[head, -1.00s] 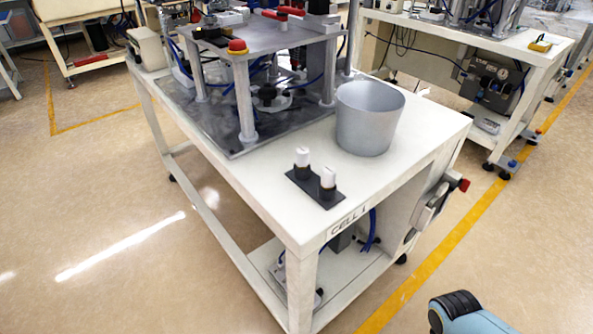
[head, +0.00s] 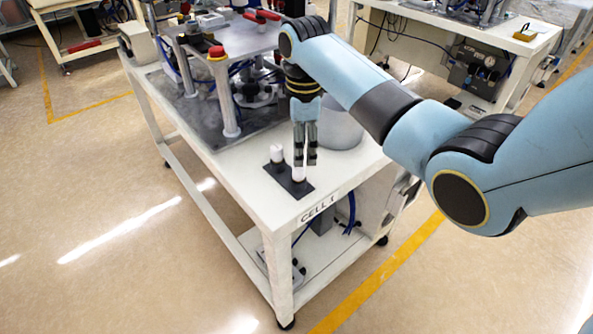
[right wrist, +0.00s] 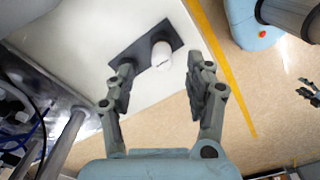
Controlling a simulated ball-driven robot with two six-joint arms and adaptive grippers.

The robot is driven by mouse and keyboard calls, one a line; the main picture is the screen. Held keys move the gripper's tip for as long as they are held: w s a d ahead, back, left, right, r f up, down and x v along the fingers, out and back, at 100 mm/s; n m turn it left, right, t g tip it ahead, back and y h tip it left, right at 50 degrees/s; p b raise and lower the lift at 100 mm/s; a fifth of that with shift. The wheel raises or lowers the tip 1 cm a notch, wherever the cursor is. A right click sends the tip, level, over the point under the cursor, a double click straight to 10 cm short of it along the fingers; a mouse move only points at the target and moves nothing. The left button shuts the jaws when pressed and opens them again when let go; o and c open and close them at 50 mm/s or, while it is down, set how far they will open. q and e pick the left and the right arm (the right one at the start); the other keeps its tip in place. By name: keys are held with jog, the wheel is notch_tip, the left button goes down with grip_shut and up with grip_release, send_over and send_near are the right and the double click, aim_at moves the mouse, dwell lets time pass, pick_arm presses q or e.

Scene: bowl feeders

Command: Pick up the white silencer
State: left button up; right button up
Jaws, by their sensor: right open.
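Two white silencers stand upright in dark bases on a small black plate (head: 273,176) near the table's front corner. The rear silencer (head: 277,152) is clear of the gripper in the head view. The front silencer (head: 298,172) is partly covered by my right gripper (head: 305,160), which points down over it. In the right wrist view, one white silencer (right wrist: 161,55) shows between the spread fingers of my right gripper (right wrist: 160,75), with nothing held. The other silencer is not clearly seen there. Dark fingers, apparently my left gripper (right wrist: 310,91), show at that view's right edge, cut off.
A grey metal bowl (head: 342,128) stands behind the right gripper, partly hidden. A raised fixture plate (head: 232,38) on posts, with a red button (head: 217,52), stands at the table's back left.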

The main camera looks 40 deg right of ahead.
aim_at(299, 169)
jog(key=shift+f, duration=0.9)
jog(key=f, duration=0.2)
jog(key=a+f, duration=0.1)
jog(key=f, duration=0.1)
jog(key=shift+w+f, duration=0.1)
jog(key=shift+f, duration=0.5)
pick_arm(q)
jog(key=shift+s+d+f, duration=0.15)
jog(key=shift+s, duration=0.25)
jog(key=shift+s+d+f, duration=0.1)
jog(key=shift+s, duration=0.25)
pick_arm(e)
jog(key=shift+c, duration=0.2)
grip_shut()
jog(key=shift+r, duration=0.1)
